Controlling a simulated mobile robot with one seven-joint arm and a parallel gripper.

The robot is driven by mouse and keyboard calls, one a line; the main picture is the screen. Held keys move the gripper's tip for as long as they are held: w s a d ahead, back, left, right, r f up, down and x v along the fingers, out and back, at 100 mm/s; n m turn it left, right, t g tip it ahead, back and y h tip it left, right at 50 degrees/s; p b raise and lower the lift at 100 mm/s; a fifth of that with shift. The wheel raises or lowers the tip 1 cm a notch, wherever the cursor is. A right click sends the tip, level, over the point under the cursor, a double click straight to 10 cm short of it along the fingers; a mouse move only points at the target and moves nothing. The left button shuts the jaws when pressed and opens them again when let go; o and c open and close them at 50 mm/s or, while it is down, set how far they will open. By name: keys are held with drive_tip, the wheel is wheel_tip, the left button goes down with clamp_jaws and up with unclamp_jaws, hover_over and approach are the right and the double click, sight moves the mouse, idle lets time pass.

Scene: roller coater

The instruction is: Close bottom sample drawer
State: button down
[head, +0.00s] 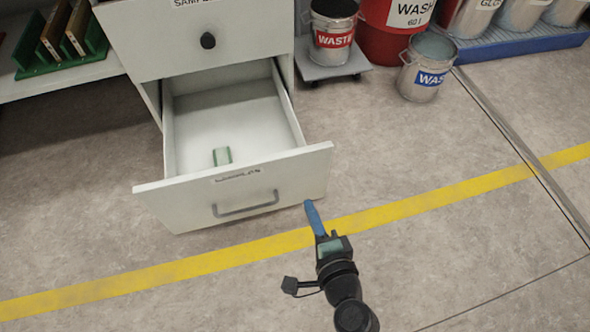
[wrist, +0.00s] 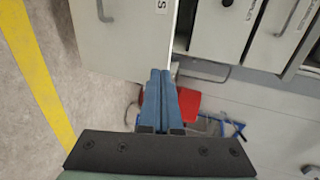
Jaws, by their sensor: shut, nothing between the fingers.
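The bottom sample drawer (head: 235,191) is pulled well out of the white cabinet in the head view. Its white front has a grey bar handle (head: 245,205) and a dark label. A small green and white item (head: 222,156) lies inside on the drawer floor. My gripper (head: 310,205) is shut and empty, with its blue fingers at the lower right corner of the drawer front. In the wrist view, the shut fingers (wrist: 160,73) point at the edge of a white panel (wrist: 122,38), which appears to be the drawer front. I cannot tell whether they touch it.
An upper drawer (head: 200,40) with a round black knob is shut. A waste bucket (head: 331,35) on a low platform, a red bin (head: 392,25) and a wash bucket (head: 425,68) stand to the right. Floor around my gripper is clear, crossed by a yellow line (head: 430,202).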

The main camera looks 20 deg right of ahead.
drive_tip(key=b, duration=0.4)
approach(290, 158)
drive_tip(key=x, duration=0.5)
drive_tip(key=shift+f, duration=0.4)
drive_tip(key=shift+w, duration=0.7)
drive_tip(key=shift+w+r, duration=0.1)
